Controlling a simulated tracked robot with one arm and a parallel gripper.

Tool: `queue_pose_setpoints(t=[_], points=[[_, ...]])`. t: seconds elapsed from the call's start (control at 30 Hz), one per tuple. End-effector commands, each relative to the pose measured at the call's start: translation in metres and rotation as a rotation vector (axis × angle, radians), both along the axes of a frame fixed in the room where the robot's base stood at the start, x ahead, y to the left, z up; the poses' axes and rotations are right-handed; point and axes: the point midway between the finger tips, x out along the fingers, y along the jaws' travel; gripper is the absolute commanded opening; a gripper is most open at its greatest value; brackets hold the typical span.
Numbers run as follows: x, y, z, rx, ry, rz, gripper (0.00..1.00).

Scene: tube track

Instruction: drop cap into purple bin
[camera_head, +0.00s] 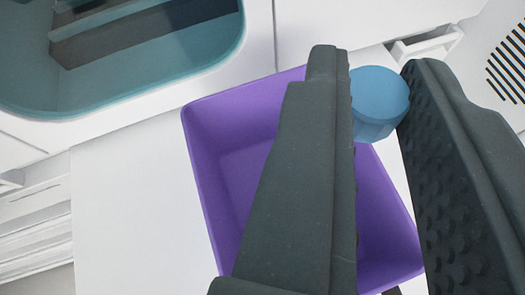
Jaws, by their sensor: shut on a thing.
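The cap (380,100) is a blue, ribbed round piece. My gripper (371,95) is shut on it, with the cap held between the tips of its two dark grey fingers. The purple bin (230,150) is an open box in the middle of the view, below and left of the cap in the picture. The left finger crosses in front of the bin and hides much of its middle. The cap shows at the bin's upper right edge in the picture; I cannot tell its height above the bin.
A teal-tinted window (150,60) in a white panel fills the upper left. A white handle (425,45) and a slotted vent (507,65) are at the upper right. The white surface (135,220) left of the bin is clear.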

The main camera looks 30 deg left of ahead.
Motion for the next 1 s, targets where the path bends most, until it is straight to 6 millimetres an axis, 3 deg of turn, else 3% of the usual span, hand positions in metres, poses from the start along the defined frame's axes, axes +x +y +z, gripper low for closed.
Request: queue_pose_setpoints(t=[0.27,0.7,1.0], points=[[0.008,0.006,-0.001,0.005,0.001,0.012,0.0],[0.007,0.007,-0.046,0.005,0.004,0.014,0.0],[0.007,0.008,-0.057,0.005,0.001,0.014,0.0]])
